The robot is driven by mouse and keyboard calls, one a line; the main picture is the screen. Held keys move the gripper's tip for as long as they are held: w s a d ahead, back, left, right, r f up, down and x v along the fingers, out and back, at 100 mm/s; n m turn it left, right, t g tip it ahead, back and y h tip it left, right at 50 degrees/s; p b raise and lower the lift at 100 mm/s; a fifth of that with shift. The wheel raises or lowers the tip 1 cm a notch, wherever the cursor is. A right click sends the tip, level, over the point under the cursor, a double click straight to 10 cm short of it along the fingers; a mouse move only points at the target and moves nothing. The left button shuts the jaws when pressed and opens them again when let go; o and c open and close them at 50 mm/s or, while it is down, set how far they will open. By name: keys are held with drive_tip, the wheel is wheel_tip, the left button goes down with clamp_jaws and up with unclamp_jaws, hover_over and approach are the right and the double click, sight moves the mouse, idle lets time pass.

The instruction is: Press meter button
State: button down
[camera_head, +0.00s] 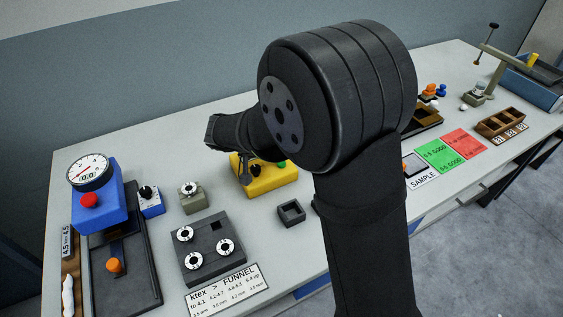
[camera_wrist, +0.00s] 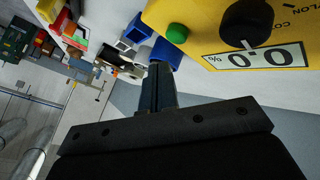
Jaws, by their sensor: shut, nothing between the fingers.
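The yellow meter (camera_head: 272,180) stands on the table, partly hidden behind my arm in the head view. In the wrist view the yellow meter (camera_wrist: 215,15) fills the upper right, with a green button (camera_wrist: 177,33), a black knob (camera_wrist: 246,22) and a display (camera_wrist: 258,57) reading 0.0 %. The green button (camera_head: 281,164) also shows in the head view. My gripper (camera_wrist: 160,68) is shut and empty; in the wrist picture its tips are just below the green button. I cannot tell whether they touch the meter.
At the left stand a blue gauge device (camera_head: 99,213) with a red knob and a round dial, and a grey block (camera_head: 208,249) with several white discs. A small dark open box (camera_head: 291,213) is right of it. Green (camera_head: 438,154) and red (camera_head: 465,143) mats lie farther right.

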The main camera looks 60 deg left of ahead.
drive_tip(key=shift+f, duration=0.7)
drive_tip(key=shift+f, duration=0.15)
idle(1.5)
drive_tip(key=shift+f, duration=0.25)
drive_tip(key=shift+f, duration=0.45)
idle(0.8)
drive_tip(key=shift+r, duration=0.9)
drive_tip(key=shift+r, duration=2.5)
drive_tip(key=shift+f, duration=0.1)
